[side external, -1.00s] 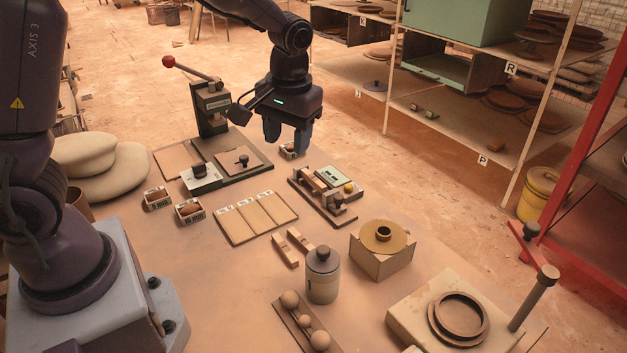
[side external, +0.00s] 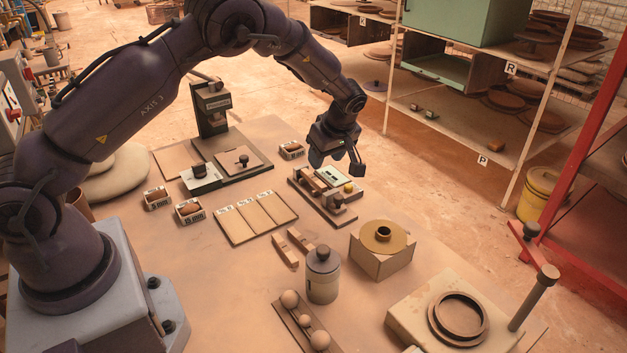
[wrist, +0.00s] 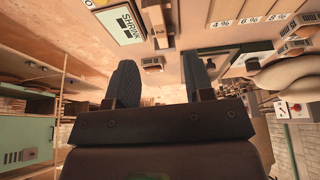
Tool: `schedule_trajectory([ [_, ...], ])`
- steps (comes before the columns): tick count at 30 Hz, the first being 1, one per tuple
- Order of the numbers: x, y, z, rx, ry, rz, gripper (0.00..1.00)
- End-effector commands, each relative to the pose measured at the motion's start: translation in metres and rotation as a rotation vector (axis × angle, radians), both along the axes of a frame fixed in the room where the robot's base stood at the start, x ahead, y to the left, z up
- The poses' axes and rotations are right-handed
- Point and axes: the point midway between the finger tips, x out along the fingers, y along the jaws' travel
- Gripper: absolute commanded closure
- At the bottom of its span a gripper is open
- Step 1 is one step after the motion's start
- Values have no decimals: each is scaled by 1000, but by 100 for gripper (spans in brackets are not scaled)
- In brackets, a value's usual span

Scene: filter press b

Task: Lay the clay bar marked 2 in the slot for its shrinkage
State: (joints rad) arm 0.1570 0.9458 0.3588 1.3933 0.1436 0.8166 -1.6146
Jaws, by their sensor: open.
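My gripper (side external: 337,165) is open and empty above the far end of the shrinkage gauge (side external: 338,212); its fingers also show apart in the wrist view (wrist: 160,85). The gauge has a pale green panel (side external: 331,176), which reads "SHRINK" in the wrist view (wrist: 130,22). A brown bar (side external: 313,183) appears to lie in the gauge. The slot board (side external: 256,217) has three slots, labelled 4%, 6% and 8% in the wrist view (wrist: 249,20); they look empty. Two small tan pieces (side external: 285,250) (side external: 300,240) lie on the table.
A press (side external: 213,115) stands behind the slot board. Small labelled boxes (side external: 190,211) (side external: 157,198) (side external: 291,150) sit around it. A grey jar (side external: 322,275) and a block with a yellow disc (side external: 382,250) stand nearer. Bare table lies left of the jar.

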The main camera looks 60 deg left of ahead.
Motion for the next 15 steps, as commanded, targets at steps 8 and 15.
schedule_trajectory([
  [8,0,15,-35,-1,0,-1,52],
  [15,1,29,-57,-1,3,0,52],
])
